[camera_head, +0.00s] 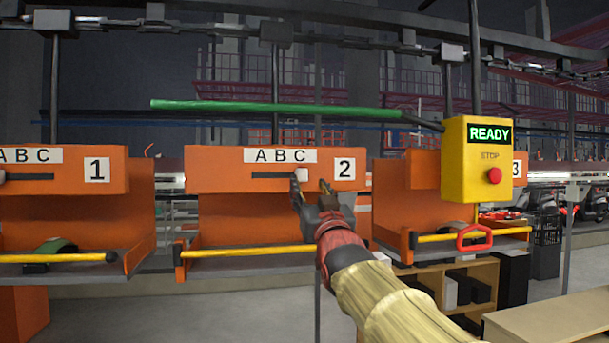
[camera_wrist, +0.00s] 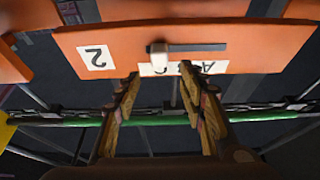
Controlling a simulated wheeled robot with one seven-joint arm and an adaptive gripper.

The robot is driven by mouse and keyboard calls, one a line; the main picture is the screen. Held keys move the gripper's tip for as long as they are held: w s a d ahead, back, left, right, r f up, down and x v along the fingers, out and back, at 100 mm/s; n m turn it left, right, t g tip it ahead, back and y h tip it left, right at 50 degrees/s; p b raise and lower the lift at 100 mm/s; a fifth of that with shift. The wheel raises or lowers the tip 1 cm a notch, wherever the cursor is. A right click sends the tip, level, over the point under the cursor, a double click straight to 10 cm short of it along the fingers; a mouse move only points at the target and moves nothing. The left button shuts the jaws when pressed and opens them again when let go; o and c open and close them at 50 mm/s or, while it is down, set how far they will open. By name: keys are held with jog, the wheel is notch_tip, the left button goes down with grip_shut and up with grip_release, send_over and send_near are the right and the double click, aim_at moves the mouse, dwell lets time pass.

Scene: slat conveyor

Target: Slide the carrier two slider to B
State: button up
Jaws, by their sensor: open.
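Carrier two is an orange panel (camera_head: 220,178) in the middle of the head view, marked with a "2" plate and an A B C label (camera_head: 280,156). Its white slider knob (camera_head: 301,174) sits at the right end of the dark slot, below the C. In the wrist view the panel (camera_wrist: 260,35) appears upside down, with the knob (camera_wrist: 158,50) at the slot's left end. My gripper (camera_head: 312,186) is open in front of the panel. In the wrist view my gripper's fingertips (camera_wrist: 160,76) lie on either side of the knob's line, apparently short of it. Part of the label is hidden by a finger.
Carrier one (camera_head: 60,190) is at the left and carrier three (camera_head: 400,190) at the right. A yellow READY/STOP box (camera_head: 480,185) hangs at the right. A green bar (camera_head: 270,107) runs above carrier two; a yellow bar (camera_head: 235,251) crosses its lower front.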

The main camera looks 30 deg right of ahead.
aim_at(303, 174)
jog(key=p+x, duration=0.2)
jog(key=x, duration=0.6)
jog(key=shift+f+p, duration=0.2)
jog(key=shift+p, duration=0.2)
jog(key=c, duration=0.3)
jog(key=c, duration=0.8)
grip_shut()
